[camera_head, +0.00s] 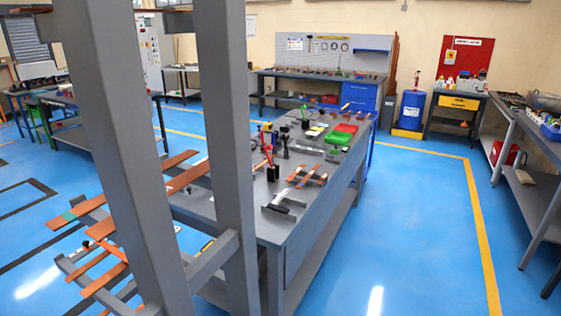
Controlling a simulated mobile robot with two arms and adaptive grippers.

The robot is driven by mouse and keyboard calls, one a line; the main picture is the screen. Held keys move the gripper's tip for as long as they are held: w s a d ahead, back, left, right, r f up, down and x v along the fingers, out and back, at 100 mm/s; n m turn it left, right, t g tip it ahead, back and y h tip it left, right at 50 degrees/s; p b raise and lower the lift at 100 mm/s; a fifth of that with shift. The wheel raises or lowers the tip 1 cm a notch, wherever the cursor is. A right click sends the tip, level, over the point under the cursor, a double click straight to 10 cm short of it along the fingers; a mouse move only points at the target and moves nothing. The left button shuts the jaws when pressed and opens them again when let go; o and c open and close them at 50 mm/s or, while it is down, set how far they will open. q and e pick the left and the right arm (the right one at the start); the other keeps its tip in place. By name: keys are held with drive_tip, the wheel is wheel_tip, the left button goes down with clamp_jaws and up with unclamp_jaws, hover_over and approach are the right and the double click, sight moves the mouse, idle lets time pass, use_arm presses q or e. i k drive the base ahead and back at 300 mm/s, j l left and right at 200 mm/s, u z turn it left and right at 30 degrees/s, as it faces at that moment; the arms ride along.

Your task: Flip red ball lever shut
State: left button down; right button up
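A small upright device with a red lever (268,154) stands on the grey workbench (262,226) in the middle of the picture. It is small and far off, so I cannot tell whether its tip is the red ball or how far the lever is tilted. Neither of my grippers is in view.
Large grey posts (125,150) and a brace block the near left. Copper-coloured bars (108,229) stick out at lower left. Green and red trays (338,139) and orange strips (308,175) lie on the bench. The blue floor (405,225) to its right is clear, up to side benches.

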sight(270, 147)
drive_tip(key=i+l+u, duration=0.1)
drive_tip(key=i, duration=0.2)
drive_tip(key=i+l, duration=0.35)
drive_tip(key=i+l+u, duration=0.1)
drive_tip(key=i+l, duration=0.25)
drive_tip(key=l, duration=0.2)
drive_tip(key=i+l, duration=0.3)
drive_tip(key=l, duration=0.15)
drive_tip(key=i+l+u, duration=0.1)
drive_tip(key=i+l, duration=0.55)
drive_tip(key=l, duration=0.3)
